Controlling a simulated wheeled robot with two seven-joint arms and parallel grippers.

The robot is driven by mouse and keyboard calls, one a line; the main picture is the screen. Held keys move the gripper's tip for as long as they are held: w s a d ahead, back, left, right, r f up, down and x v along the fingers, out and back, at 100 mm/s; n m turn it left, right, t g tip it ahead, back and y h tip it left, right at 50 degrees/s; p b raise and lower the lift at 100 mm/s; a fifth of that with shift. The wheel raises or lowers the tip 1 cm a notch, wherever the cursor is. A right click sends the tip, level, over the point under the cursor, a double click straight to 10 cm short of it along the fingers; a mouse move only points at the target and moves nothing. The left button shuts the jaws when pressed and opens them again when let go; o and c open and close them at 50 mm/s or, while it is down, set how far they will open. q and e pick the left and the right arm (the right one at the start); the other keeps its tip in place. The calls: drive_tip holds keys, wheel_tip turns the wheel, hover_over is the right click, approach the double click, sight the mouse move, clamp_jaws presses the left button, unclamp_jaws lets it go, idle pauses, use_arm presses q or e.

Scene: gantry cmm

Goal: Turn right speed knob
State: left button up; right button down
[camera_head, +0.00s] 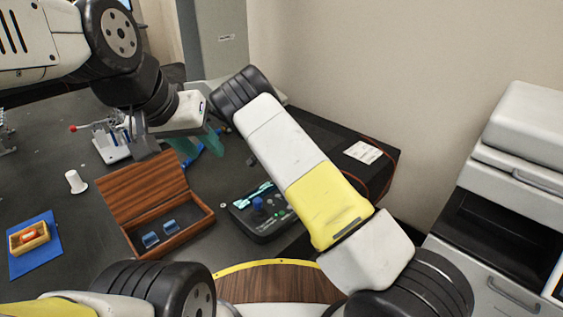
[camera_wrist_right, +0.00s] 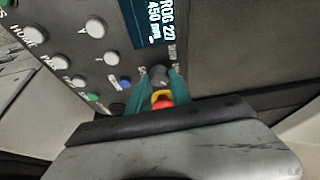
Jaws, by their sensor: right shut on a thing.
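In the right wrist view my right gripper (camera_wrist_right: 157,82) has its two teal fingers closed around a small dark grey knob (camera_wrist_right: 159,74) on a grey control panel (camera_wrist_right: 62,27). A red and yellow button (camera_wrist_right: 162,99) shows between the fingers, closer to the palm. In the head view a control box (camera_head: 268,222) with a blue joystick lies on the table.
The panel has a blue display (camera_wrist_right: 152,20) and several buttons around the knob. An open wooden case (camera_head: 172,245) with blue pieces stands left of the control box. A blue mat (camera_head: 35,262) lies farther left. A white printer-like machine (camera_head: 525,130) stands at right.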

drive_tip(key=shift+m, duration=0.3)
drive_tip(key=c, duration=1.2)
unclamp_jaws()
drive_tip(key=shift+f, duration=0.1)
drive_tip(key=shift+o, duration=0.2)
